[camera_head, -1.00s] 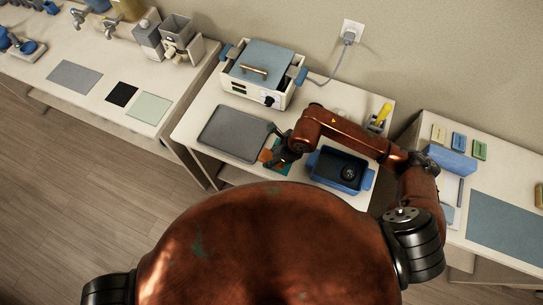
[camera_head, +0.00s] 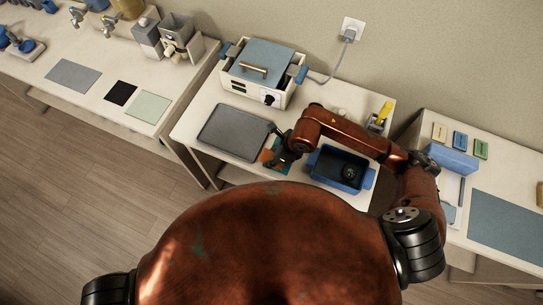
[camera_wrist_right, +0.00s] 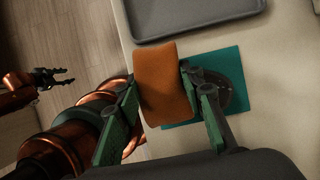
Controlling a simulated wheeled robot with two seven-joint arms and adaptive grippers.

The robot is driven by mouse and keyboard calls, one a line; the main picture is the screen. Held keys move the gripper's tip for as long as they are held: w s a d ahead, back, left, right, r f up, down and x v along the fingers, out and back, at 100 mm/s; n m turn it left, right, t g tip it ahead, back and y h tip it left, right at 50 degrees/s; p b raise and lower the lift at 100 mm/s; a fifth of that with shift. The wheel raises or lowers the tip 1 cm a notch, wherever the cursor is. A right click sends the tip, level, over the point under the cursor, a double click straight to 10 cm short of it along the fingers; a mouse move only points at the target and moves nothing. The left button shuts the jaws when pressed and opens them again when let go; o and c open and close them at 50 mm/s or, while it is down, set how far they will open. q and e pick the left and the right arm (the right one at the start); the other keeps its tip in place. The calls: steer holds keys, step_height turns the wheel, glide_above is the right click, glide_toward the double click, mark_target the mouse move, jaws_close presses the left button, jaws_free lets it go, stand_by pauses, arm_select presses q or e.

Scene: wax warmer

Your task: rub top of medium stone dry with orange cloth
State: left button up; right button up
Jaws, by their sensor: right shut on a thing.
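My right gripper (camera_wrist_right: 160,88) is shut on the orange cloth (camera_wrist_right: 163,75), which hangs as a folded pad between its green-lined fingers. In the head view the cloth (camera_head: 266,156) shows as a small orange patch beside my right gripper (camera_head: 280,154). A dark, rounded stone (camera_wrist_right: 238,90) lies on the teal mat (camera_wrist_right: 206,118), partly hidden behind the right-hand finger; the cloth is to its left in the wrist view. I cannot tell whether the cloth touches it. My left gripper (camera_wrist_right: 54,77) shows at the wrist view's left edge, open and empty.
A grey tray (camera_head: 233,133) lies left of the mat. A blue basin (camera_head: 325,169) with a dark round thing inside stands to the right. The white warmer (camera_head: 264,75) with a blue-grey lid stands behind. A yellow-handled tool (camera_head: 385,110) stands at the back right.

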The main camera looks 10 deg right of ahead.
steer(key=shift+w+d+f+b, duration=0.1)
steer(key=shift+w+d+b, duration=0.35)
steer(key=shift+d, duration=0.35)
steer(key=shift+w+d+b, duration=0.25)
steer(key=shift+w+d, duration=0.25)
steer(key=shift+d, duration=0.25)
steer(key=shift+w+d+b, duration=0.25)
steer(key=shift+w+d, duration=0.25)
steer(key=shift+d, duration=0.2)
steer(key=shift+w+d+b, duration=0.5)
steer(key=shift+d+b, duration=0.05)
steer(key=shift+d, duration=0.2)
steer(key=shift+w+d+b, duration=0.3)
steer(key=shift+w+d, duration=0.15)
steer(key=shift+d, duration=0.3)
steer(key=shift+w+d+b, duration=0.3)
steer(key=shift+w+d, duration=0.1)
steer(key=shift+d, duration=0.3)
steer(key=shift+a, duration=0.1)
steer(key=shift+s+a, duration=0.75)
steer(key=shift+a, duration=0.35)
steer(key=shift+s+a, duration=0.7)
steer(key=shift+a, duration=0.35)
steer(key=shift+s+a, duration=0.45)
steer(key=shift+a, duration=0.3)
steer(key=shift+s+a, duration=0.45)
steer(key=shift+a, duration=0.3)
steer(key=shift+s+a, duration=0.45)
steer(key=shift+a, duration=0.3)
